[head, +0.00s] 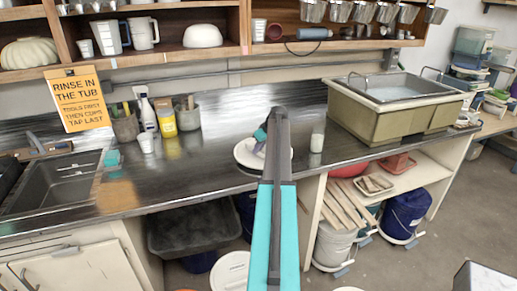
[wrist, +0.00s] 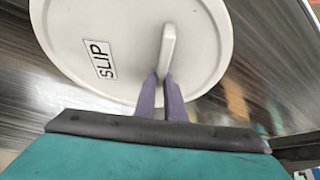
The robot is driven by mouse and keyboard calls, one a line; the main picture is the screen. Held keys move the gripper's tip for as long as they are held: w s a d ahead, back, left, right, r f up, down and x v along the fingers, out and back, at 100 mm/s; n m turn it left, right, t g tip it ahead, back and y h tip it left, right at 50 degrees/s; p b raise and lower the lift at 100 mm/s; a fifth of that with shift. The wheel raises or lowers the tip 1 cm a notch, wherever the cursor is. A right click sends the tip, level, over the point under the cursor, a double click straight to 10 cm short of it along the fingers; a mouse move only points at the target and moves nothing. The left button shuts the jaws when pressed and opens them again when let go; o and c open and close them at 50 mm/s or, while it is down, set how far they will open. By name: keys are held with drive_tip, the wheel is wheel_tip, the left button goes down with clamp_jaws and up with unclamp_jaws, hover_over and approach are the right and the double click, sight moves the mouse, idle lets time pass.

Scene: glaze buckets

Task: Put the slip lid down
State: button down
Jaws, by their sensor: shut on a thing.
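The slip lid (wrist: 110,40) is a round white lid with a black-on-white "SLIP" label and a raised bar handle. In the wrist view my gripper (wrist: 165,85) is shut on the near end of that handle. In the head view the lid (head: 246,153) shows at the worktop, partly hidden behind my arm. My gripper (head: 264,133) is mostly hidden there too. The metal worktop (head: 220,170) lies beneath the lid. I cannot tell whether the lid touches it.
A white cup (head: 317,142) stands right of the lid, and a large tub (head: 395,105) stands farther right. Bottles and tool pots (head: 188,118) stand at the back left, beside the sink (head: 60,180). The worktop left of the lid is mostly clear. Buckets (head: 405,212) sit below.

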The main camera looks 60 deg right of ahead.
drive_tip(key=shift+f, duration=0.1)
drive_tip(key=c, duration=1.8)
unclamp_jaws()
drive_tip(key=shift+r, duration=0.2)
drive_tip(key=b+v, duration=0.3)
drive_tip(key=v, duration=0.9)
